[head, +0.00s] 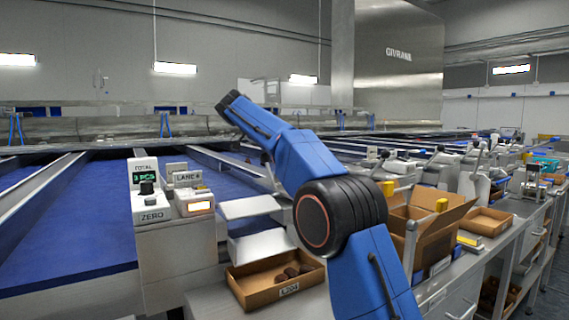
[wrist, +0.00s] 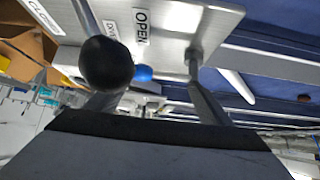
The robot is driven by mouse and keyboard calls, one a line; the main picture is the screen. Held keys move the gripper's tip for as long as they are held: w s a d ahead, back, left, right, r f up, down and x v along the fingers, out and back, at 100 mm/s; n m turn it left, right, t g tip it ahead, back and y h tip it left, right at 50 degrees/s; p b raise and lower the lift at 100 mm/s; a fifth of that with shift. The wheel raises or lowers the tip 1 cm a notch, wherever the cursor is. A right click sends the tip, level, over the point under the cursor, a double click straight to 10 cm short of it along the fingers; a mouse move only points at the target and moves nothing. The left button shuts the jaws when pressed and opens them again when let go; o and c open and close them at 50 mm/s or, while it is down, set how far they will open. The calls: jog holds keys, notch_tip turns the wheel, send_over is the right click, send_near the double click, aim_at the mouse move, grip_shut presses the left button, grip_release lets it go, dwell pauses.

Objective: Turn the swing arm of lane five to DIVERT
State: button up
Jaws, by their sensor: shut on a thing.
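In the wrist view my gripper (wrist: 148,82) reaches toward a pale metal plate (wrist: 160,22) with labels reading OPEN, part of DIVERT, and CLOSED at the upper left. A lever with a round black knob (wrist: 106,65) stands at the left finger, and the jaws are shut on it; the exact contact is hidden. A small blue ball (wrist: 143,73) shows between the fingers. No lane number is readable here, and the lever's exact setting cannot be told. In the head view my own arm covers my gripper and the lever.
In the head view a LANE 4 unit (head: 188,180) stands left of my arm, beside a blue belt (head: 75,215). A shallow carton (head: 240,287) with several dates sits in front. A larger open carton (head: 440,225) and a workbench (head: 490,258) lie right of my arm.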

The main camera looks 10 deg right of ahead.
jog(key=o, duration=1.5)
jog(key=shift+a, duration=0.1)
